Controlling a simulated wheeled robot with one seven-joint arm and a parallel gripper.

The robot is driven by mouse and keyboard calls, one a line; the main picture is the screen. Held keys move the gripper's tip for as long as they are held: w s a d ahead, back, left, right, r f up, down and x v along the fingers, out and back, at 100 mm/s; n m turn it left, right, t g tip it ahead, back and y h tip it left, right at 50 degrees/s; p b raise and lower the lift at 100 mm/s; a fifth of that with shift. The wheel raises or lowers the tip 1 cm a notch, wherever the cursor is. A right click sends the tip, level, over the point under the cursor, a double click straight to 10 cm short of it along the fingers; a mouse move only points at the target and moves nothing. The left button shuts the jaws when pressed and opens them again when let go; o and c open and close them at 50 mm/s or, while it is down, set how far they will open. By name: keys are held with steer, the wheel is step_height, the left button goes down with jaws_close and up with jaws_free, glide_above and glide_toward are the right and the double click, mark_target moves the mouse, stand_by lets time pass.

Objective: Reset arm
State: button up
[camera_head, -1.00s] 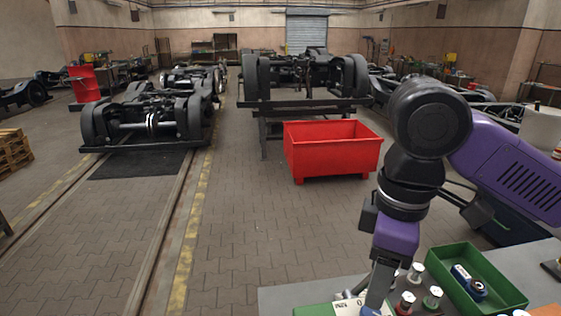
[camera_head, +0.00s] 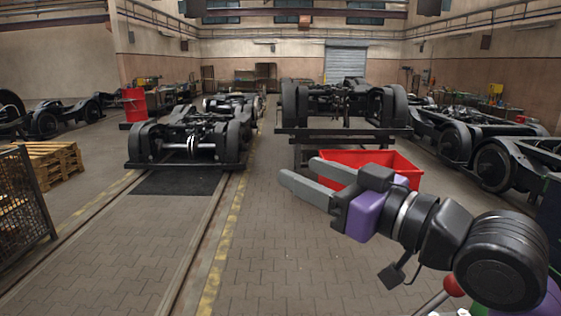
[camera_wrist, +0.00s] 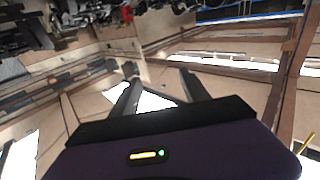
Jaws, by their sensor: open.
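My gripper (camera_head: 307,181) is raised in the right half of the head view, with its two grey fingers apart and pointing left. Nothing is between the fingers. My arm reaches in from the lower right corner. In the wrist view my gripper (camera_wrist: 158,88) points up toward the hall's walls and roof beams, and the gap between its fingers is empty.
A red bin (camera_head: 405,165) stands on the floor behind my gripper. Bogies stand on the left track (camera_head: 190,140) and on a raised stand (camera_head: 345,105). A wire crate (camera_head: 22,200) and pallets (camera_head: 55,160) are at left. The paved floor in front is clear.

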steer(key=s+d+f+m+t+h+b, duration=0.2)
steer(key=s+d+f+m+t+h, duration=0.75)
steer(key=d+f+m+h, duration=0.55)
steer(key=s+f+n+g+y+b, duration=0.1)
steer(key=s+f+n+g, duration=0.2)
steer(key=s+f, duration=0.9)
steer(key=s+f+n+g+y+b, duration=0.1)
steer(key=s+f+g, duration=0.4)
steer(key=s+f, duration=0.8)
steer(key=s+n+b, duration=0.1)
steer(key=s+n, duration=0.1)
steer(key=s, duration=0.4)
steer(key=shift+d, duration=0.25)
steer(key=shift+f, duration=0.1)
